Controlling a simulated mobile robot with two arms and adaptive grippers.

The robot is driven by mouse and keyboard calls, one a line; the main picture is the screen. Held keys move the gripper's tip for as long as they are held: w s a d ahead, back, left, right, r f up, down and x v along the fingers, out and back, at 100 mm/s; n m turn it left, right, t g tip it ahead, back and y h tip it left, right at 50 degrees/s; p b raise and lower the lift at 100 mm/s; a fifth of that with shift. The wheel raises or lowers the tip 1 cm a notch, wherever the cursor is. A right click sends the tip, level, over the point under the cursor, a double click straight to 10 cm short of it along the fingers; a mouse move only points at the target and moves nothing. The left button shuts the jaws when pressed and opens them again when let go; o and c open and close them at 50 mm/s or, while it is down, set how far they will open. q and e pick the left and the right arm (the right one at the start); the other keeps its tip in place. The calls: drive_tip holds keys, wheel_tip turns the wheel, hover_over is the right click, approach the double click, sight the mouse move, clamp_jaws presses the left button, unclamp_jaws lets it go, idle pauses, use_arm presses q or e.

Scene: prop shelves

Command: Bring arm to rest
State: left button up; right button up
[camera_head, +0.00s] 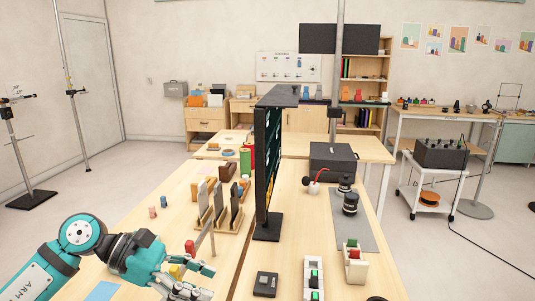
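My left arm, teal and grey, comes in from the lower left, and its gripper (207,281) is low over the front of the left table (145,238). Its fingers look spread, with a gap between the tips, and I see nothing held in them. A wooden rack (230,222) with upright grey pieces stands just beyond the gripper. My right gripper is out of view.
A tall dark panel (267,160) stands on a black base at the table's middle. To the right are a black box (333,161), a dark device (266,284), a white strip with green parts (314,278) and a cream holder (356,266). A blue sheet (103,291) lies at the front left.

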use_arm(q)
drive_tip(key=w+d+r+n+t+h, duration=0.2)
drive_tip(key=d+r+n+t+h, duration=0.5)
drive_tip(key=n+t, duration=0.6)
drive_tip(key=w+a+f+n+t+y, duration=0.1)
drive_tip(key=a+f+n+t+y, duration=0.45)
drive_tip(key=n, duration=0.65)
drive_tip(key=w+a+f+n+t+y, duration=0.25)
drive_tip(key=a+n+y, duration=0.35)
drive_tip(key=n+y, duration=0.45)
drive_tip(key=s+a+f+n+g+y, duration=0.2)
drive_tip(key=f+n+g, duration=0.1)
drive_tip(key=f+n, duration=0.25)
drive_tip(key=s+a+f+n+g+y, duration=0.1)
drive_tip(key=s+a+f+n+g, duration=0.1)
drive_tip(key=s+f+n+g, duration=0.9)
drive_tip(key=s+f+g, duration=0.4)
drive_tip(key=s+f, duration=0.85)
wheel_tip(320, 180, down, 24)
drive_tip(key=s+r+g, duration=0.1)
drive_tip(key=s, duration=0.2)
drive_tip(key=s+a+f+g, duration=0.1)
drive_tip(key=s+a+f, duration=0.1)
drive_tip(key=s+f, duration=1.5)
drive_tip(key=shift+a+f+m, duration=0.3)
drive_tip(key=shift+a+f, duration=0.05)
drive_tip(key=shift+f, duration=0.15)
